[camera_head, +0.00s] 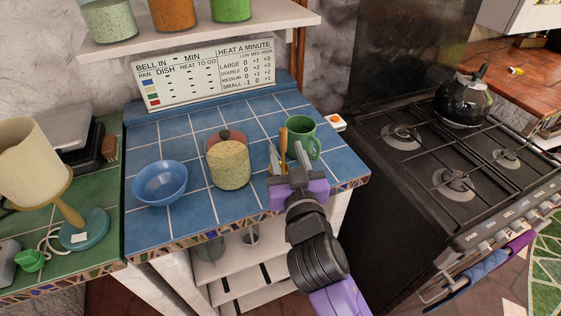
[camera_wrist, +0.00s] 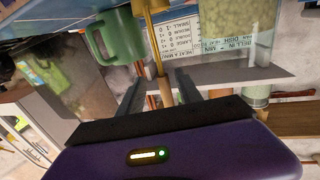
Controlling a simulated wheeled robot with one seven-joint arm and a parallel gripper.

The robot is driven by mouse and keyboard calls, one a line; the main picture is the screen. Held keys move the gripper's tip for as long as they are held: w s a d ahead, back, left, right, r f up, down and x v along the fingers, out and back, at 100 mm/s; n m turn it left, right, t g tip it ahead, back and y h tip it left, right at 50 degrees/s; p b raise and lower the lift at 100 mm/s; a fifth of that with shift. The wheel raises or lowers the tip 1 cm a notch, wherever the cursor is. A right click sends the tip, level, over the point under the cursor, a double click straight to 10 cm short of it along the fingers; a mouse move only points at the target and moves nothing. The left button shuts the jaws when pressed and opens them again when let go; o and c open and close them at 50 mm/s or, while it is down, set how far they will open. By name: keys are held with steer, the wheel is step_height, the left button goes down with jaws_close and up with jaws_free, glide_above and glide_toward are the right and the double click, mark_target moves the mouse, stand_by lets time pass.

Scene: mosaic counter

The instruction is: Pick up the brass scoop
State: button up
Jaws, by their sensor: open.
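The brass scoop (camera_head: 283,142) is on the blue-tiled counter, between the grain-filled jar and the green mug, and my gripper partly hides it in the head view. In the wrist view the brass scoop (camera_wrist: 159,66) shows as a thin shaft with a wider end at the top edge. My gripper (camera_head: 288,162) is at the scoop, above the counter's front part. In the wrist view my gripper (camera_wrist: 160,88) has its fingers apart, with the scoop's shaft seen between them. I cannot tell whether either finger touches it.
The green mug (camera_head: 301,138) stands close on the right; the grain-filled jar (camera_head: 229,166) stands close on the left. A blue bowl (camera_head: 160,182) is further left. A sign (camera_head: 205,75) stands behind. The stove (camera_head: 440,150) and kettle (camera_head: 463,98) are right. Counter (camera_head: 200,219) front left is clear.

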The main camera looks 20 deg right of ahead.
steer(key=w, duration=0.1)
steer(key=w+r+p, duration=0.1)
steer(key=w, duration=0.1)
steer(key=shift+w+d, duration=0.2)
steer(key=shift+w, duration=0.1)
steer(key=shift+w+d+f, duration=0.1)
steer(key=shift+w+f, duration=0.05)
steer(key=shift+w, duration=0.5)
steer(key=shift+c, duration=0.2)
jaws_close()
